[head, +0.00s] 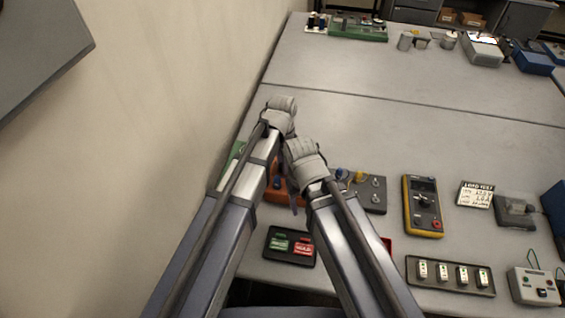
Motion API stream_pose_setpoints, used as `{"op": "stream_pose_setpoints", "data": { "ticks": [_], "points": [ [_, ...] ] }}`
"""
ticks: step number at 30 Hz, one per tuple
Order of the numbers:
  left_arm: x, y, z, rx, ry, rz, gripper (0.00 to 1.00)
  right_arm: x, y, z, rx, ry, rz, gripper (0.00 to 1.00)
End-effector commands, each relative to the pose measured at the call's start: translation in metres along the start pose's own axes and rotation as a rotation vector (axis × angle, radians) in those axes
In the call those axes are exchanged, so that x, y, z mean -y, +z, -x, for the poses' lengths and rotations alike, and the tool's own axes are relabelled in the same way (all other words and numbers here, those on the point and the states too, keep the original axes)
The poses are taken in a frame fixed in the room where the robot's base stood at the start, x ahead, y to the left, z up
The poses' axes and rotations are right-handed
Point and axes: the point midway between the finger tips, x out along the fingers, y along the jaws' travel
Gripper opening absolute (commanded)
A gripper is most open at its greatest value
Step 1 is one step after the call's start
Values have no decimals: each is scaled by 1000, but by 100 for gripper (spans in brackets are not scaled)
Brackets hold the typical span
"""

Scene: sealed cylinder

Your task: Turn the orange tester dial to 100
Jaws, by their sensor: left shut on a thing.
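An orange box (274,195), which I take for the tester, sits on the near left of the bench in the head view. My arms cover much of it, and its dial and scale are hidden, so I cannot read the setting. My left gripper (289,190) shows only as a dark sliver between my two arms, down at the orange box. It is shut, seemingly on the dial, though the grip itself is hidden. My right arm comes up beside the left one, and its gripper is hidden behind my own arm.
A yellow multimeter (423,206) lies to the right, beside a grey box with terminals (372,196). A black panel with green and red buttons (290,246) and a switch strip (450,275) lie nearer. A wall (150,130) rises on the left. The middle of the bench is clear.

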Motion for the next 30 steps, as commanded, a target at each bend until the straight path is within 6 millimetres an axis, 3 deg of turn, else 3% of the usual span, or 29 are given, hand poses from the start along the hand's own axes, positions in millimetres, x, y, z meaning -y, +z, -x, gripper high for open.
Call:
{"op": "stream_pose_setpoints", "data": {
  "ticks": [14, 15, 22, 30],
  "points": [
    [-1, 0, 0, 1, 1, -12, 0, 0, 0, 0, 0, 0, 0, 62],
    [-1, 0, 0, 1, 1, -12, 39, 0, 0, 0, 0, 0, 0, 62],
    [0, 0, 0, 1, 1, -11, 64, 0, 0, 0, 0, 0, 0, 62],
    [0, 0, 1, 0, 0, -10, 64, 0, 0, 1, 0, 0, 0, 62]
  ]
}}
